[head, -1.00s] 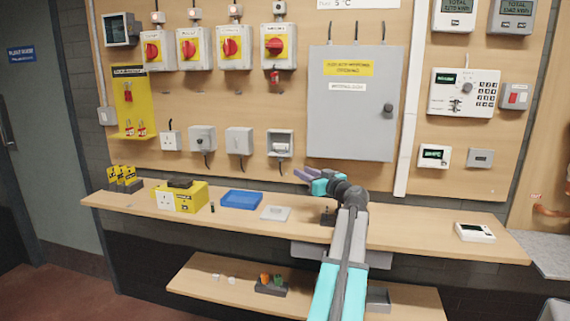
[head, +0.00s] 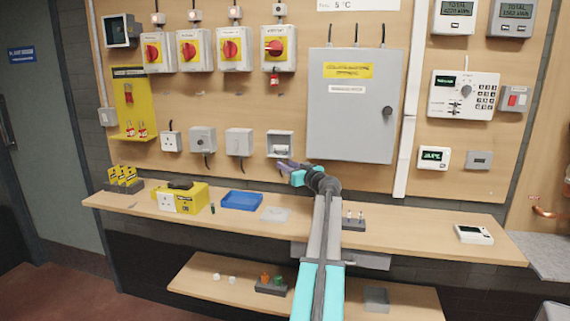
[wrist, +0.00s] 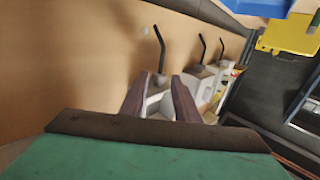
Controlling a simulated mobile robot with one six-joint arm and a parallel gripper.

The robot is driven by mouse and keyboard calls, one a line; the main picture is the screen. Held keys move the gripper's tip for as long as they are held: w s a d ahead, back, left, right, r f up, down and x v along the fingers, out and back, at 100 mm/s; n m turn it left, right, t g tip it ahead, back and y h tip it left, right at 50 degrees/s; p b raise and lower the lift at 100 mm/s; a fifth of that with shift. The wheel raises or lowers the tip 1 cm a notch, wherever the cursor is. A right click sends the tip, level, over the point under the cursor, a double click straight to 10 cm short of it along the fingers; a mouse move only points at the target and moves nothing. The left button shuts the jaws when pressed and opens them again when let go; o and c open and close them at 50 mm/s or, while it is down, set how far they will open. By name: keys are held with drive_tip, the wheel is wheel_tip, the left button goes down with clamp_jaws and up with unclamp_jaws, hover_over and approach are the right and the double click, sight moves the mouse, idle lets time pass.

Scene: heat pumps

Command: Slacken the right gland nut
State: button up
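The open-fronted white box (head: 280,139) is the rightmost of the row of small boxes on the wall board. In the wrist view, a grey gland nut (wrist: 158,78) with a dark cable stands out from a white box between my fingertips. My gripper (head: 283,165) is just below the open-fronted box in the head view and hides its underside there. In the wrist view my gripper (wrist: 160,88) has its two fingers apart, on either side of the gland. Whether either finger touches the nut cannot be told.
A large grey cabinet (head: 351,105) is to the right. Below, the shelf (head: 400,228) holds a blue tray (head: 241,201) and a yellow unit (head: 190,196).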

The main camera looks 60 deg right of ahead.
sight(280, 160)
drive_tip(key=shift+x, duration=1.15)
clamp_jaws()
drive_tip(key=shift+w+a+f+m+g+h+b, duration=0.1)
drive_tip(key=shift+a+f+m+g+h+b, duration=0.1)
drive_tip(key=shift+m+g+h+b, duration=0.45)
drive_tip(key=m+h, duration=0.1)
drive_tip(key=m+g+h, duration=0.1)
drive_tip(key=h, duration=0.1)
drive_tip(key=shift+w+a+r+g+b, duration=0.15)
drive_tip(key=shift+a+g+b, duration=0.1)
drive_tip(key=shift+b, duration=0.1)
drive_tip(key=shift+m+g+h+p, duration=0.25)
drive_tip(key=shift+g+h+p, duration=0.1)
drive_tip(key=shift+p, duration=0.15)
